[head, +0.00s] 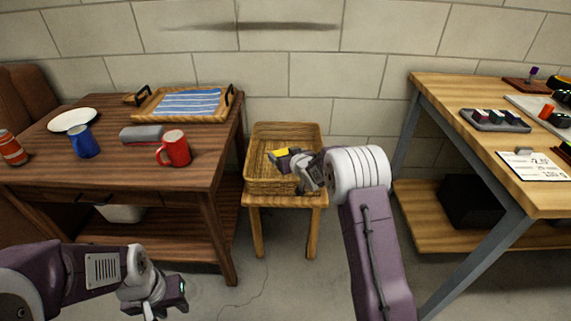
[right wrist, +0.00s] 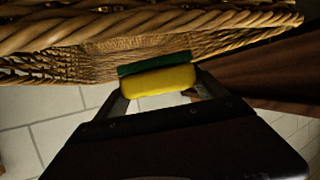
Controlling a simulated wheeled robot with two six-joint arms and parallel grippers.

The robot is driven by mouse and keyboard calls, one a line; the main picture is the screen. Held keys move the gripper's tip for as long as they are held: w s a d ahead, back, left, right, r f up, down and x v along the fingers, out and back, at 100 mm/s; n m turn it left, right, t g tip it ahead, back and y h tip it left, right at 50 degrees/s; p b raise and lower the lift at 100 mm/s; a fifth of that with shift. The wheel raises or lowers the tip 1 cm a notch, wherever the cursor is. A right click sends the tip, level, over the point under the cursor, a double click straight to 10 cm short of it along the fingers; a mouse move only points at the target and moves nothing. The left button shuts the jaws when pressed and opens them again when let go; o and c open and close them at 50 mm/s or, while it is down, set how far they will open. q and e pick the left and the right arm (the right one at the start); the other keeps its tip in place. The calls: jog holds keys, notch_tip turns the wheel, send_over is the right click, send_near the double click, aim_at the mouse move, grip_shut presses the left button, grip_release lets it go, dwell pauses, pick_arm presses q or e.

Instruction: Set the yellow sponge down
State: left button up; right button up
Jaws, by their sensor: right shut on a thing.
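The yellow sponge (head: 281,153) shows in the head view as a small yellow patch at the tip of my right gripper (head: 288,160), over the wicker basket (head: 251,180). In the right wrist view the sponge (right wrist: 158,81) is yellow with a green layer, and it sits between the two fingers of my right gripper (right wrist: 155,88), which is shut on it. The woven basket (right wrist: 60,35) fills the upper part of that view. I cannot tell whether the sponge touches it. My left gripper (head: 180,292) hangs low at the lower left, away from the sponge; its fingers are unclear.
The basket stands on a small wooden stool (head: 285,200) against the wall. A dark wooden table (head: 110,165) at left holds a red mug (head: 173,149), a blue mug (head: 84,142), a plate and a tray. A workbench (head: 450,130) with a scale and parts stands at right.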

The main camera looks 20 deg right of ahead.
notch_tip(320, 180, down, 3)
jog(key=shift+b, duration=0.6)
jog(key=shift+f, duration=0.1)
jog(key=shift+r, duration=0.25)
jog(key=shift+f, duration=0.7)
jog(key=o, duration=1.3)
jog(key=shift+c, duration=0.2)
pick_arm(q)
notch_tip(320, 180, down, 3)
jog(key=shift+r, duration=0.15)
pick_arm(e)
jog(key=shift+r, duration=0.15)
